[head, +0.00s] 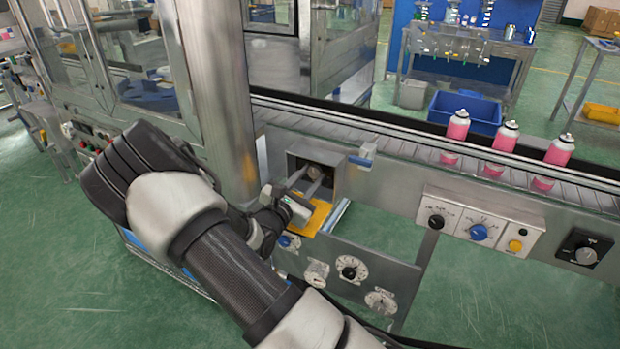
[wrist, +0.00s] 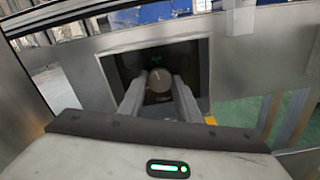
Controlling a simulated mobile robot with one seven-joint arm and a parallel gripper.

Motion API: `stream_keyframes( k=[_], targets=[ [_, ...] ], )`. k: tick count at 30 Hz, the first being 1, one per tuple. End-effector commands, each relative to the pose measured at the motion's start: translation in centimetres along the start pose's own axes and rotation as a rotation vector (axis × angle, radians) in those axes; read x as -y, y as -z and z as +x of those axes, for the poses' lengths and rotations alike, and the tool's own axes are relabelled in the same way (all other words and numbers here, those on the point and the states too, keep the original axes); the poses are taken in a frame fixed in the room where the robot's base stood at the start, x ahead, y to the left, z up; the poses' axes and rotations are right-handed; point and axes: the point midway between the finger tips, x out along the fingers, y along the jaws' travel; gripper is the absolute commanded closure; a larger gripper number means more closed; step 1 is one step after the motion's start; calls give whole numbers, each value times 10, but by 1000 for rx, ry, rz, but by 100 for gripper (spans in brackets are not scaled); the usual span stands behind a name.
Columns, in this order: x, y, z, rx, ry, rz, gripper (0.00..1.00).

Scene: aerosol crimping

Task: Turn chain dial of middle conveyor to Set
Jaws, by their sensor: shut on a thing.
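The chain dial is a round knob with a light pointer line, set back in a square metal recess of the middle conveyor. It shows in the wrist view (wrist: 159,80) and partly in the head view (head: 314,171). My gripper (wrist: 159,92) reaches into the recess, with one finger on each side of the dial, and is shut on it. In the head view my gripper (head: 306,183) enters the recess from the lower left. The markings around the dial are too dark and small to read, apart from faint green marks above it.
A yellow flap (head: 312,217) hangs below the recess. Several other dials sit on the lower panel (head: 405,278) and a white control box (head: 480,222) to the right. Pink cans (head: 505,137) stand on the conveyor belt. A steel column (head: 217,90) stands close to my arm.

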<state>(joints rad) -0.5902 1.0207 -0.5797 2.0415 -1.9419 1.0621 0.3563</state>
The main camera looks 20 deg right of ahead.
Motion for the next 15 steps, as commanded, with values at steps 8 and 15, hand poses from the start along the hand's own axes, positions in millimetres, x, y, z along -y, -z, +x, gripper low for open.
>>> stream_keyframes(
  k=[8,15],
  targets=[
    [0,1,0,-1,0,103,92],
    [0,1,0,-1,0,129,92]
  ],
)
